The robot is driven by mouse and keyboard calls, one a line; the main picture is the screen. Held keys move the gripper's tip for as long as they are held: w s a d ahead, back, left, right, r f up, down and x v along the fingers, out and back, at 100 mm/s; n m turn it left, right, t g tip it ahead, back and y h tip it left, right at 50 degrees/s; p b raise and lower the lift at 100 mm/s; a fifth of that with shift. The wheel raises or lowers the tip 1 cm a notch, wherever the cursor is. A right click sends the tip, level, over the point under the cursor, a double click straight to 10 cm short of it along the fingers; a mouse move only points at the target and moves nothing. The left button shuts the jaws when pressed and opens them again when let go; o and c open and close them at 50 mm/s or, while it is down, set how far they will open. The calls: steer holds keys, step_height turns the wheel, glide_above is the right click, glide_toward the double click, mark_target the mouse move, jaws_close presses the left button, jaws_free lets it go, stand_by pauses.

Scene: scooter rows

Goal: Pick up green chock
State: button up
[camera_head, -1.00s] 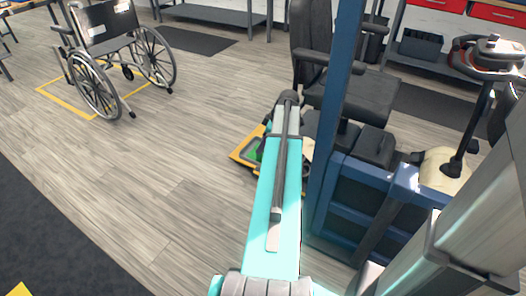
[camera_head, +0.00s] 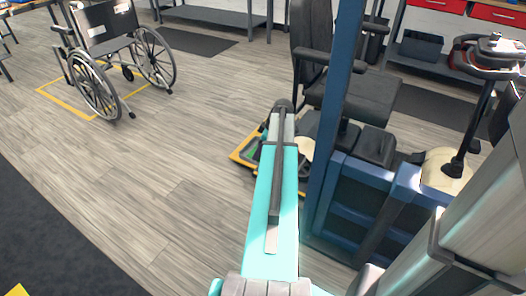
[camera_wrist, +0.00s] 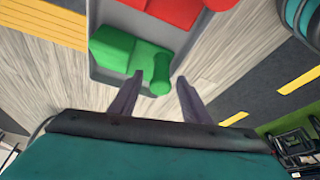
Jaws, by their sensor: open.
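The green chock (camera_wrist: 130,52) lies in a grey tray (camera_wrist: 98,72) in the wrist view, with a rounded green part on its right. My gripper (camera_wrist: 155,80) is open, its two dark fingers pointing toward the chock's right part.
A red piece (camera_wrist: 178,10) lies close to the green chock in the tray. A blue frame (camera_head: 360,190) and a scooter seat (camera_head: 355,97) stand right of my arm. A wheelchair (camera_head: 108,50) stands at left. Open wooden floor lies between it and my arm.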

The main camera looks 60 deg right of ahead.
jaws_close()
steer(key=shift+r, duration=0.1)
stand_by(0.5)
steer(key=shift+r, duration=0.35)
step_height(320, 180, up, 3)
steer(key=shift+f+p, duration=0.15)
steer(key=shift+p, duration=0.35)
steer(key=s+d+r+p, duration=0.1)
steer(key=s+d, duration=0.2)
steer(key=d, duration=1.2)
steer(key=shift+s+d+r+p, duration=0.15)
steer(key=shift+d+r+p, duration=0.05)
steer(key=shift+d+p, duration=0.15)
